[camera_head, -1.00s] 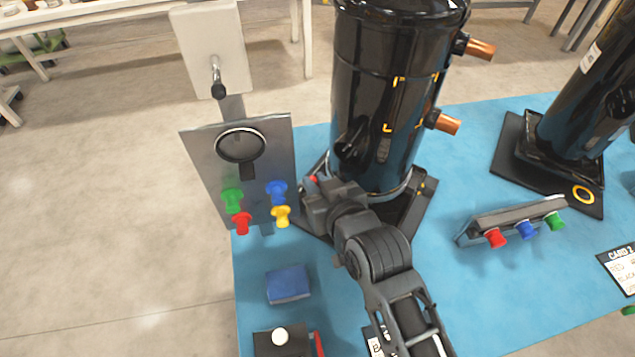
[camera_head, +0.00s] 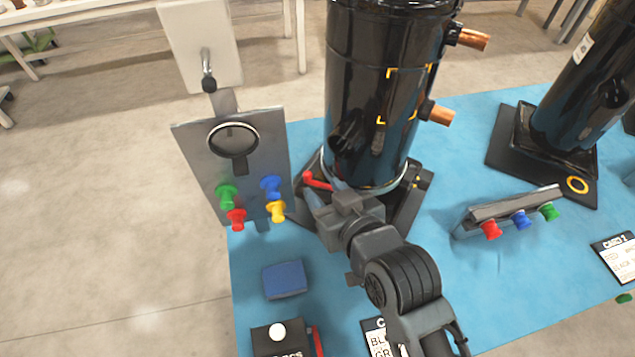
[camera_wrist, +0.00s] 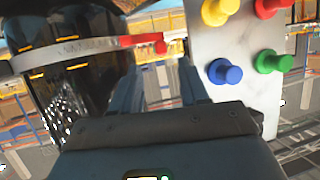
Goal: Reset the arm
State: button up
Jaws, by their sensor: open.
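My gripper (camera_head: 318,191) is at the foot of the tall black compressor (camera_head: 375,100), on its left side. In the wrist view its two fingers (camera_wrist: 160,85) stand apart with a gap between them. A red handle (camera_head: 317,182) on a metal band around the compressor lies just beyond the fingertips; it also shows in the wrist view (camera_wrist: 145,40). I see nothing held between the fingers. My arm reaches in from the lower right of the head view.
A grey panel (camera_head: 190,145) with green, red, blue and yellow knobs and a ring stands left of my gripper. A blue block (camera_head: 284,280) lies in front. A small rack (camera_head: 515,207) with three coloured knobs and a second compressor (camera_head: 580,90) are to the right. The blue mat between is mostly clear.

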jog(key=shift+v, duration=1)
jog(key=s+d+f+m+h, duration=0.2)
jog(key=s+d+f, duration=0.1)
jog(key=s+d, duration=0.55)
jog(key=s+d+r+m+t+h, duration=0.1)
jog(key=s+d+r, duration=0.2)
jog(key=s, duration=0.5)
jog(key=s+d+r+m+t+h, duration=0.1)
jog(key=s+d+r+h, duration=0.1)
jog(key=s, duration=0.6)
jog(key=s+d+r+m+h, duration=0.1)
jog(key=s+d+r, duration=0.4)
jog(key=s, duration=0.3)
jog(key=shift+s+d+t, duration=0.4)
jog(key=shift+d, duration=0.45)
